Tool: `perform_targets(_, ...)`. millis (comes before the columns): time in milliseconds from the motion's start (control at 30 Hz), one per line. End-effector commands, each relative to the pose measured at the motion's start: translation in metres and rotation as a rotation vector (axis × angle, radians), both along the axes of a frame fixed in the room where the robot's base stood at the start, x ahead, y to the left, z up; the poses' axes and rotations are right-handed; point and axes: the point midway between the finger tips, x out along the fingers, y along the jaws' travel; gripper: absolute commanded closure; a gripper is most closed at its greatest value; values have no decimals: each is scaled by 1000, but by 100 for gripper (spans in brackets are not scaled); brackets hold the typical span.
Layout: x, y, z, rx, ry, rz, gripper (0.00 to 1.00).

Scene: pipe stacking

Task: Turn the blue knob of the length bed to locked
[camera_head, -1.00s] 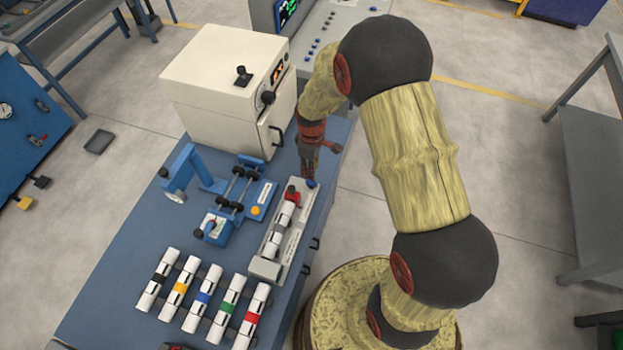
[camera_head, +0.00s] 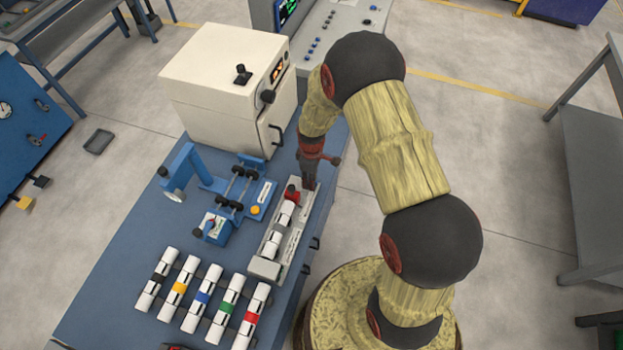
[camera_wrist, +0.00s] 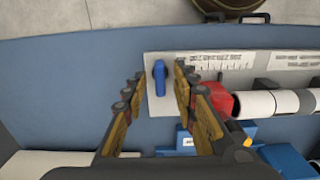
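The length bed (camera_head: 265,268) is a long light-grey fixture near the right edge of the blue bench in the head view; its end plate also shows in the wrist view (camera_wrist: 157,106). The blue knob (camera_wrist: 159,78) stands on that plate in the wrist view, its handle pointing along the picture's vertical. My gripper (camera_wrist: 157,80) is open, with one finger on each side of the knob and visible gaps between. I cannot tell its exact height over the knob. In the head view my gripper (camera_head: 309,184) hides the knob.
A red block (camera_wrist: 217,98) sits close beside the right finger, with white pipe pieces (camera_wrist: 258,102) beyond it in the bed. A blue roller fixture (camera_head: 258,195) stands left of the bed. A white machine (camera_head: 225,85) stands behind. Several banded pipes (camera_head: 203,298) lie in front.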

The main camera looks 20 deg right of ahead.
Motion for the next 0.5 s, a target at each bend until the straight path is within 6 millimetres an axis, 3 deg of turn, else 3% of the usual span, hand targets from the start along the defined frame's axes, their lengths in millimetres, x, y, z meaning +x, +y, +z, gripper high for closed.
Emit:
perform_targets(133, 0, 0, 0, 0, 0, 0, 73)
perform_targets(500, 0, 0, 1, 0, 0, 0, 94)
